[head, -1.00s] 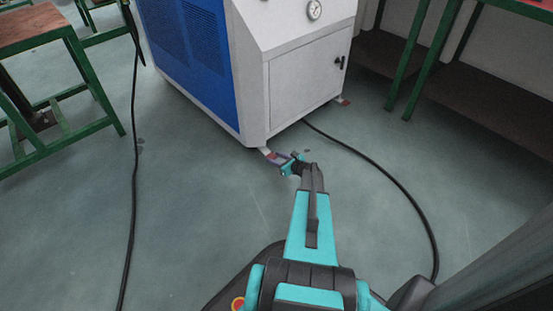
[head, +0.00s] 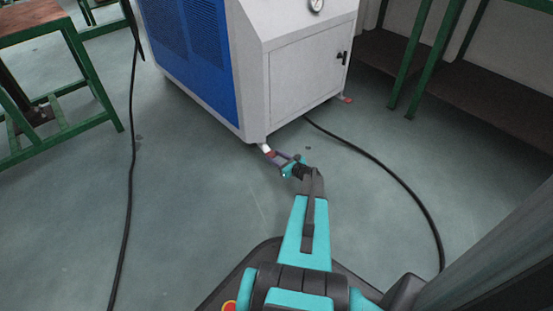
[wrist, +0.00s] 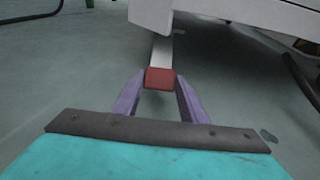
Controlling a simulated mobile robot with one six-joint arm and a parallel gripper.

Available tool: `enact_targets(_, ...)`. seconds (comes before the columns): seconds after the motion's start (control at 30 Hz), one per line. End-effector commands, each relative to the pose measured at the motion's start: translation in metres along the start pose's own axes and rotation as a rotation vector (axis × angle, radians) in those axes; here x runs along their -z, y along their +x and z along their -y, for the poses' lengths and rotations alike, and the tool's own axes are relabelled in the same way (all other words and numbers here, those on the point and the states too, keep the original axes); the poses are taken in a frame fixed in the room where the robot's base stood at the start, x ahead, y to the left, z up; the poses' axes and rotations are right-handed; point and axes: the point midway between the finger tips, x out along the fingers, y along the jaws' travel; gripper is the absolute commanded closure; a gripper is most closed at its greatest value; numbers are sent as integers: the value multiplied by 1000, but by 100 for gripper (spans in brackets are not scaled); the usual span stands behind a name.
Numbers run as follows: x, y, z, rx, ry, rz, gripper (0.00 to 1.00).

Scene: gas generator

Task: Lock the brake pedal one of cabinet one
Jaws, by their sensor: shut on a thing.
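The cabinet (head: 305,80) is white in front with a blue louvred side, and stands at the top centre of the head view. The brake pedal (wrist: 160,79) is a red block on a pale arm that sticks out from under the cabinet's near corner. It is small in the head view (head: 270,153). My gripper (wrist: 158,82), with purple fingers, is shut on the red pedal, one finger on each side. The pedal lies low, just above the floor.
A second red-tipped pedal (head: 347,100) sits at the cabinet's right corner. A black cable (head: 390,176) curves over the floor to the right, another (head: 133,180) runs at left. Green-legged tables stand at left (head: 90,75) and right (head: 410,80).

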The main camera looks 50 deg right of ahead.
Motion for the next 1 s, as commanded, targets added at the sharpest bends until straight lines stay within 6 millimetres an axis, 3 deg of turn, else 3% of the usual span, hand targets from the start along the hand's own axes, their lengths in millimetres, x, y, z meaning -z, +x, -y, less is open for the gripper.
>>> enact_targets(0.2, 1, 1, -1, -3, -2, -2, 100)
enact_targets(0.23, 1, 1, -1, -3, -2, -2, 56)
enact_targets(0.33, 1, 1, 0, -2, -1, -1, 42)
enact_targets(0.77, 0, -5, 1, 1, 0, -1, 42)
enact_targets(1.0, -2, -29, 1, 3, 2, -1, 42)
